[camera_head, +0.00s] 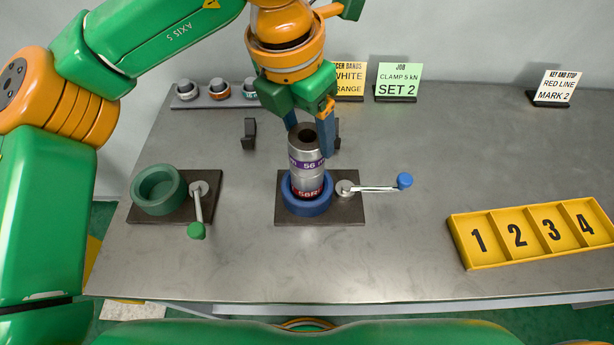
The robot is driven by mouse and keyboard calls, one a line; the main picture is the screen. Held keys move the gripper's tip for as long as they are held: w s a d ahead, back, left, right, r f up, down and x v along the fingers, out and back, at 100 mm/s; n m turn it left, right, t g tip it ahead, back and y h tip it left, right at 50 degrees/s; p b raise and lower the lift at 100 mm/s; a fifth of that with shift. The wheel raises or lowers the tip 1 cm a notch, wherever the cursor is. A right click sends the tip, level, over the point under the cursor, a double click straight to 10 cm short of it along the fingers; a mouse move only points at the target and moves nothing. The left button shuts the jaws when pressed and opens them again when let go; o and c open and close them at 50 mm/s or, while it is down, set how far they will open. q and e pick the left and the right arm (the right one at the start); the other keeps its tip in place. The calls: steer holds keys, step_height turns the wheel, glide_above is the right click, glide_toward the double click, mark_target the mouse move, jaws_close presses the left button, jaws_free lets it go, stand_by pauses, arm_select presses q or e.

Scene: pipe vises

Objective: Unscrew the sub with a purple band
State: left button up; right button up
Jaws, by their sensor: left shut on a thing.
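The sub with a purple band (305,163) is a grey metal cylinder with an open top. It stands upright over a lower piece with a red band (307,191), which sits in the blue vise ring (307,208). The two look in line; I cannot tell how far they are threaded. My left gripper (311,138) comes down from above and is shut on the purple-banded sub near its top, one blue finger on each side. The vise's lever with a blue knob (404,181) points right. My right gripper is not in view.
A green vise (158,190) with a green-knobbed lever stands empty at left. A yellow tray (486,261) with numbered slots lies at right. A rack (217,101) with several rings and sign cards (398,81) stand at the back. The table between vise and tray is clear.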

arm_select(q)
steer(key=shift+f+n, duration=0.1)
steer(key=shift+n, duration=0.2)
jaws_close()
steer(key=n+b, duration=0.2)
steer(key=n, duration=0.2)
steer(key=shift+f+t+y, duration=0.15)
steer(key=shift+t+y, duration=0.25)
steer(key=n+b, duration=0.1)
steer(key=n, duration=0.2)
steer(key=shift+y, duration=0.3)
steer(key=n, duration=0.3)
steer(key=shift+y, duration=0.3)
steer(key=n, duration=0.3)
steer(key=shift+r+n, duration=0.25)
steer(key=shift+n, duration=0.15)
steer(key=shift+g+y, duration=0.3)
